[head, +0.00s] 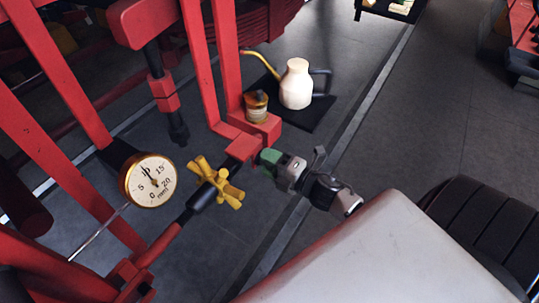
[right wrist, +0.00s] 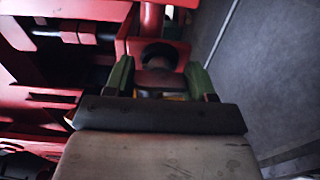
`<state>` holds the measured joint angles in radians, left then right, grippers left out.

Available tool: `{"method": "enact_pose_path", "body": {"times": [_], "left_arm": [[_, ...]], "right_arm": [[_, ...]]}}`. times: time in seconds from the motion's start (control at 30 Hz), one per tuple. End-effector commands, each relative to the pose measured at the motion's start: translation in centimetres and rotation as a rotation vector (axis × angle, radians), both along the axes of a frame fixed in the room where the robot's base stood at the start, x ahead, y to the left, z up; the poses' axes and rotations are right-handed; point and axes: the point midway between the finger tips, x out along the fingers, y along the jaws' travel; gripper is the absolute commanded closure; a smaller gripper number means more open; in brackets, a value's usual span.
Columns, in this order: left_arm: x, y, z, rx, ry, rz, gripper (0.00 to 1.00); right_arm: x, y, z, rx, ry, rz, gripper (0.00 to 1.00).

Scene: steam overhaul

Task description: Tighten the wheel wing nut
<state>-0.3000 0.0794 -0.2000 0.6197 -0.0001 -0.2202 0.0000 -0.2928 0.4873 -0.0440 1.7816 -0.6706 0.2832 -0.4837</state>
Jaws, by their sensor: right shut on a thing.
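My right gripper (head: 262,158) is at the end of the red bracket (head: 244,147), with one green fingertip showing in the head view. In the right wrist view, its two green fingers (right wrist: 157,80) are shut on a small brownish piece (right wrist: 155,77) below a dark round part (right wrist: 160,54). The piece is mostly hidden; I cannot tell from its shape whether it is the wing nut. A yellow winged part (head: 217,182) sits on a black hub to the left of the gripper and apart from it. My left gripper is not in view.
A round brass-rimmed gauge (head: 150,180) is left of the yellow part. Red frame bars (head: 45,75) fill the left side. A cream oil can (head: 296,84) and a small brown tin (head: 256,105) stand beyond my gripper. The grey floor (head: 430,110) at right is clear.

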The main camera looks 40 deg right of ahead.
Motion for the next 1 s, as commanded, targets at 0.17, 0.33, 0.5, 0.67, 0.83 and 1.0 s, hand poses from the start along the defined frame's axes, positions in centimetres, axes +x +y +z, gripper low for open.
{"method": "enact_pose_path", "body": {"times": [0.17, 0.33, 0.5, 0.67, 0.83, 1.0], "left_arm": [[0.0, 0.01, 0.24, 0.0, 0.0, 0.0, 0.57], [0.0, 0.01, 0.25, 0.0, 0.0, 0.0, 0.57], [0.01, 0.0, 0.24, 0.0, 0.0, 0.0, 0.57], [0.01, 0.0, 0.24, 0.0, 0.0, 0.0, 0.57], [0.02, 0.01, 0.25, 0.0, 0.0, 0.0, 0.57], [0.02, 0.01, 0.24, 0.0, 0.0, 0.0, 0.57]], "right_arm": [[-0.03, 0.03, -0.07, 0.032, 0.015, 0.0, 0.69], [-0.04, 0.02, -0.11, 0.038, 0.018, 0.0, 0.69], [-0.04, 0.02, -0.12, 0.038, 0.018, 0.0, 0.69], [-0.04, 0.01, -0.12, 0.037, 0.018, 0.0, 0.34], [-0.03, 0.01, -0.08, 0.036, 0.016, 0.0, 0.2], [-0.02, 0.0, -0.05, 0.035, 0.015, 0.0, 0.2]]}}
